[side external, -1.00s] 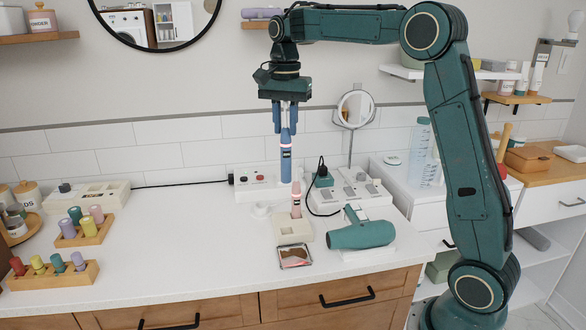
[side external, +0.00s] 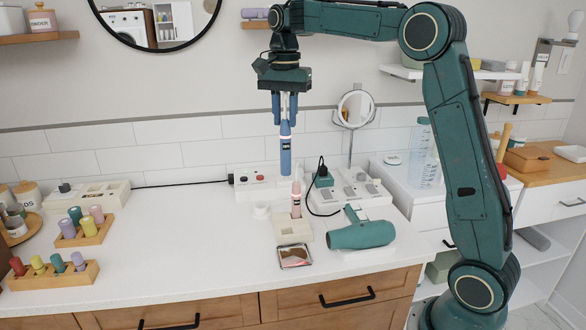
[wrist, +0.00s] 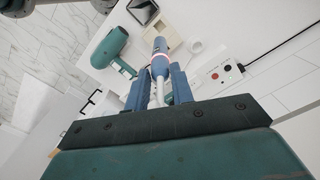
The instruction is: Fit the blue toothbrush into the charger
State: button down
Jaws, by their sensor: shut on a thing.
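The blue toothbrush (side external: 285,152) hangs upright from my gripper (side external: 285,112), its pink-banded handle pointing down. My gripper is shut on its narrow upper part. In the wrist view the toothbrush (wrist: 160,60) extends away from between the two blue fingers (wrist: 158,90). Its lower end appears above the counter, apart from anything below. A small white round piece (side external: 261,211), perhaps the charger, sits on the counter below and slightly left. It shows as a pale ring in the wrist view (wrist: 195,47). A cream block (side external: 286,230) with a pink toothbrush (side external: 296,199) upright at it stands to the right.
A teal hair dryer (side external: 362,234) lies to the right. A small dark-framed tray (side external: 294,257) lies in front of the cream block. A white switch box (side external: 256,184) and a socket box with a plug (side external: 322,179) stand behind.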

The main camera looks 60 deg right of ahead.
jog(key=w+d+f, duration=0.3)
jog(key=w+f, duration=0.3)
jog(key=w, duration=0.1)
jog(key=w+d+f, duration=0.3)
jog(key=w+f, duration=0.2)
jog(key=w, duration=0.2)
jog(key=shift+d+f, duration=0.15)
jog(key=shift+f, duration=4.35)
